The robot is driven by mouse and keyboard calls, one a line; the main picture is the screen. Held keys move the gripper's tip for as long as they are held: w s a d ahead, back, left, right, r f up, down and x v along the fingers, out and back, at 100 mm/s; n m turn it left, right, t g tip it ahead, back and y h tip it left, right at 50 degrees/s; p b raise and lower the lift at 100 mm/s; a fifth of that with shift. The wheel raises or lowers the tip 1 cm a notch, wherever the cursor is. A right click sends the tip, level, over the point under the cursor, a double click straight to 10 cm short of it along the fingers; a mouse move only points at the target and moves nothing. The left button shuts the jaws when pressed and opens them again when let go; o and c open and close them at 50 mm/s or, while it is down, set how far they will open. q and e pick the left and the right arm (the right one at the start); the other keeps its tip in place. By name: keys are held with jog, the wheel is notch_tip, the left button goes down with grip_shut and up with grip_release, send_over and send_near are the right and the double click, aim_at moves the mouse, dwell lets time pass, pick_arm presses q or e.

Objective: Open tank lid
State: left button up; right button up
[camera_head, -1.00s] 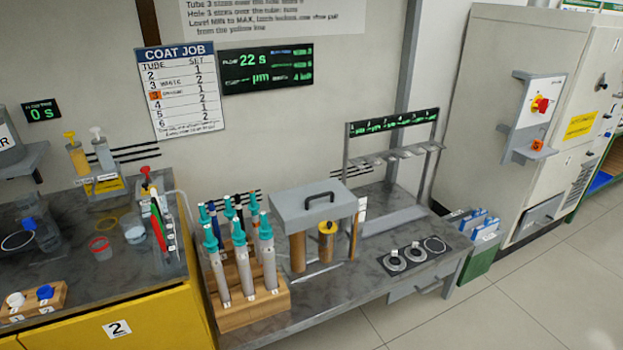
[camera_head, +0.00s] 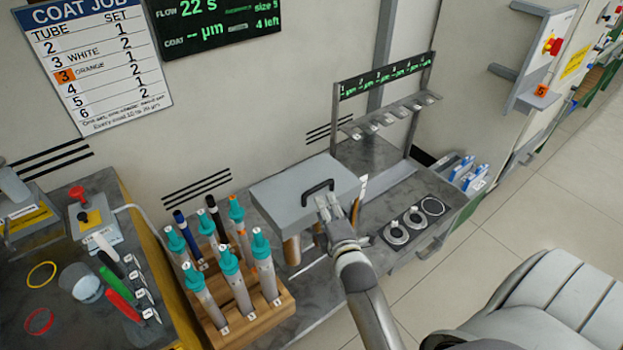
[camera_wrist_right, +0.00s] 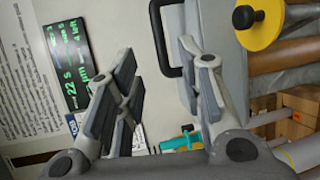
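The grey tank lid (camera_head: 285,200) is a flat box-like cover with a black handle (camera_head: 318,186) on top. It lies level over brown cylinders on the bench. My right gripper (camera_head: 325,207) is at the near side of the handle, and its arm comes in from the lower right. In the right wrist view the fingers (camera_wrist_right: 158,62) are open with nothing held. The handle (camera_wrist_right: 157,45) shows just past the fingertips, close to the finger nearer the lid (camera_wrist_right: 222,45). I cannot tell whether they touch. My left gripper is not in view.
A wooden rack (camera_head: 245,318) of teal-capped tubes stands left of the tank. A metal stand (camera_head: 385,112) with a display is behind on the right. A dark plate (camera_head: 397,243) with rings lies at the right.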

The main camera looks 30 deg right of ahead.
aim_at(318, 186)
jog(key=x, duration=0.3)
jog(key=shift+w+d+r, duration=0.1)
jog(key=shift+w+d, duration=0.05)
jog(key=shift+w, duration=0.1)
jog(key=x, duration=0.5)
jog(key=shift+w+f, duration=0.1)
jog(key=shift+f, duration=0.1)
jog(key=shift+w, duration=0.25)
jog(key=shift+w+d+f, duration=0.1)
jog(key=shift+w+d, duration=0.1)
jog(key=shift+w, duration=0.15)
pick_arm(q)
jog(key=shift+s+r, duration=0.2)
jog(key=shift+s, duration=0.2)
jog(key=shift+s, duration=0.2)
pick_arm(e)
grip_shut()
